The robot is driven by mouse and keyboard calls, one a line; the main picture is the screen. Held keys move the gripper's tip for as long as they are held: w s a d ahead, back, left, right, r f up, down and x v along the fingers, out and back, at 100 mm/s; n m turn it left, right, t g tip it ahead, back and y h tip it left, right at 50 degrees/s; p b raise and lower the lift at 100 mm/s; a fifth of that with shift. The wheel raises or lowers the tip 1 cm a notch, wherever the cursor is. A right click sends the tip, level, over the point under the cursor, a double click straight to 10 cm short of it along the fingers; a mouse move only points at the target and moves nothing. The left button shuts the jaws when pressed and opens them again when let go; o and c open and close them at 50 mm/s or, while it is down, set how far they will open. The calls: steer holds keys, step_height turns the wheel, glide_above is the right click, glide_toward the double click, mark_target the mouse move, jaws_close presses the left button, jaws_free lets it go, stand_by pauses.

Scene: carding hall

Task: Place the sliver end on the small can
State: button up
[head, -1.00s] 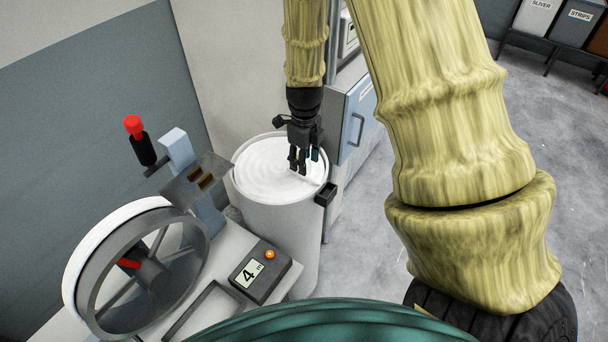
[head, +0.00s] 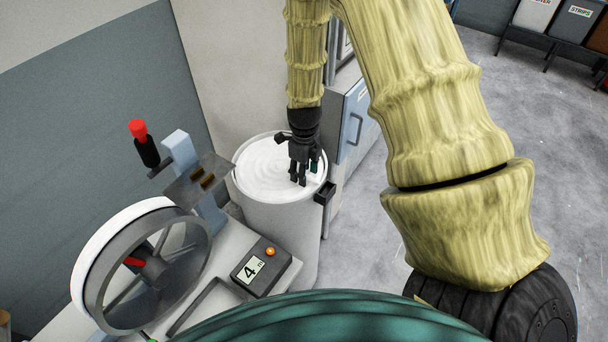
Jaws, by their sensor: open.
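A tall, pale can (head: 275,228) stands left of the cabinet, with coiled white sliver (head: 262,165) filling its round top. I cannot tell a loose sliver end apart from the coils. My gripper (head: 298,181) points down over the right half of the can's top, with its dark fingers apart and nothing visible between them. Its fingertips look very close to the sliver; I cannot tell whether they touch it. The gripper hides part of the coils and of the far rim. A small black bracket (head: 324,193) sits on the can's right rim.
A metal guide plate (head: 197,184) and a red-topped handle (head: 141,140) stand close left of the can. A grey-blue cabinet (head: 359,118) is behind right.

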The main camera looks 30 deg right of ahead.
jaws_close()
steer(key=shift+r, duration=0.1)
